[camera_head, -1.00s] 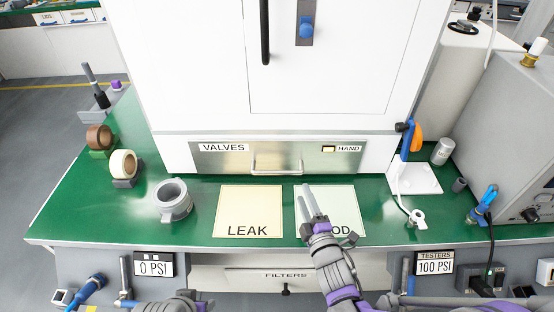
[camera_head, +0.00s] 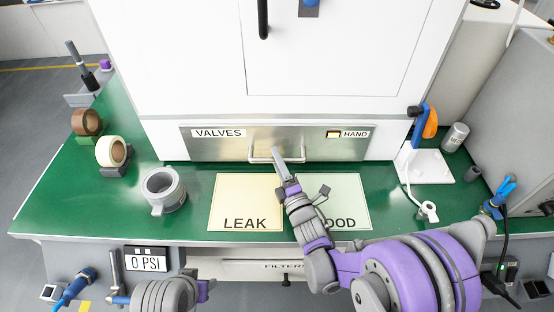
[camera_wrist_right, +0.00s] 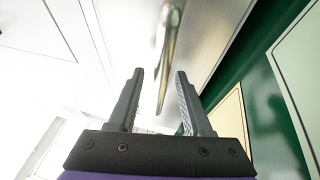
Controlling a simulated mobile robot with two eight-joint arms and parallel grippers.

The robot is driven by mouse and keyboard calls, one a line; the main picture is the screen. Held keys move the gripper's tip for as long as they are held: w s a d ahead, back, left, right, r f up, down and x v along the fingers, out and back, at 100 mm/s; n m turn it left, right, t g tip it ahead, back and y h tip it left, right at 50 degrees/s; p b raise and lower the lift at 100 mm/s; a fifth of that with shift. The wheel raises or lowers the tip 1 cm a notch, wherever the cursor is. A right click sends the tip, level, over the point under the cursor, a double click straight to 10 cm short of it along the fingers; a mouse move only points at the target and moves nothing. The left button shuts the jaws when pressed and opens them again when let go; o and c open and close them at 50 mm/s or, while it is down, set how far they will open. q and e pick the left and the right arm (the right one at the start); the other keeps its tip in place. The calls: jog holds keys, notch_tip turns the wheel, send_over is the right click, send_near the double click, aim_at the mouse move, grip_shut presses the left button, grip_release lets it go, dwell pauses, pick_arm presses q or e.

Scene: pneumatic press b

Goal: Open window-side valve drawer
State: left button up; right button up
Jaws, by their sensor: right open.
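The valve drawer (camera_head: 230,148) is a metal front labelled VALVES at the base of the white cabinet, and it looks closed. Its bar handle (camera_head: 262,160) shows in the head view, with my right gripper (camera_head: 281,163) at its right part. In the right wrist view the handle (camera_wrist_right: 168,50) lies ahead of the open right gripper (camera_wrist_right: 158,98), roughly in line with the gap between the fingers. I cannot tell whether a finger touches it. Part of my left arm shows at the bottom of the head view, but its fingers cannot be made out.
A LEAK mat (camera_head: 240,190) and a GOOD mat (camera_head: 350,190) lie on the green bench below the drawer. A grey ring fitting (camera_head: 162,190) and tape rolls (camera_head: 112,152) stand left. A white stand (camera_head: 425,165) is at right. A FILTERS drawer (camera_head: 240,268) is under the bench.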

jog(key=shift+c, duration=0.3)
grip_shut()
dwell(1.2)
